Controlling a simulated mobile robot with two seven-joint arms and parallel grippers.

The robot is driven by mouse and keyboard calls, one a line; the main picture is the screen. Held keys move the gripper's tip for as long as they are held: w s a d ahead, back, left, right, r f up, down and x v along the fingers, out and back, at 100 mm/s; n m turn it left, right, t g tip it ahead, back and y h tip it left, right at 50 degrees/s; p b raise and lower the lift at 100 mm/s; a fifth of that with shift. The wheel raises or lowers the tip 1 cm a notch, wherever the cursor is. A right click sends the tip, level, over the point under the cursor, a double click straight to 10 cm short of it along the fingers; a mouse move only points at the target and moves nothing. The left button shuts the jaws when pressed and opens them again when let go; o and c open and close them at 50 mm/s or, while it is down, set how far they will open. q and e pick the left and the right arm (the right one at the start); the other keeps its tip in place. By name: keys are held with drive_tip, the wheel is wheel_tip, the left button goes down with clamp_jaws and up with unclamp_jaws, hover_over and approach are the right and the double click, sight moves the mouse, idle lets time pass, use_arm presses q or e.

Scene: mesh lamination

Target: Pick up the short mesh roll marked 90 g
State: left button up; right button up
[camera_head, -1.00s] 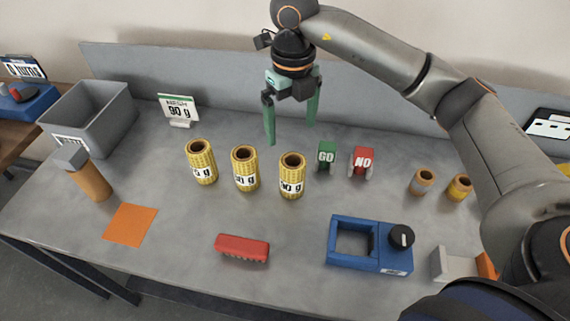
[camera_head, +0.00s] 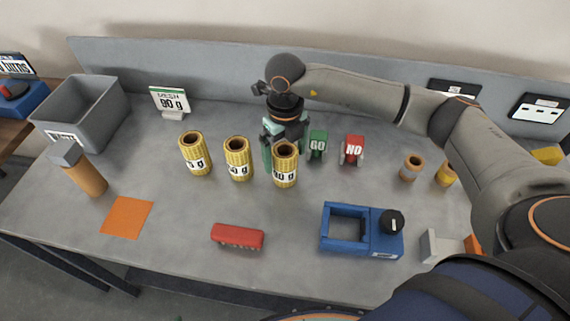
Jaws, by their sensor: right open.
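Three short yellow mesh rolls stand upright in a row on the grey table. The right-hand roll (camera_head: 285,166) has a label that appears to read 90 g. The middle roll (camera_head: 237,160) and the left roll (camera_head: 196,154) have labels partly turned away, so their full numbers are unclear. My right gripper (camera_head: 281,150) is low behind the right-hand roll, its green fingers open and partly hidden by that roll. I cannot tell whether the fingers touch it. My left gripper is not in view.
A card (camera_head: 169,101) reading 90 g stands behind the rolls. Green GO (camera_head: 317,145) and red NO (camera_head: 352,150) blocks stand close right of the gripper. A grey bin (camera_head: 82,112), red tool (camera_head: 238,236) and blue fixture (camera_head: 362,231) lie around.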

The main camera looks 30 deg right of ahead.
drive_tip(key=shift+r, duration=0.1)
clamp_jaws()
idle(0.7)
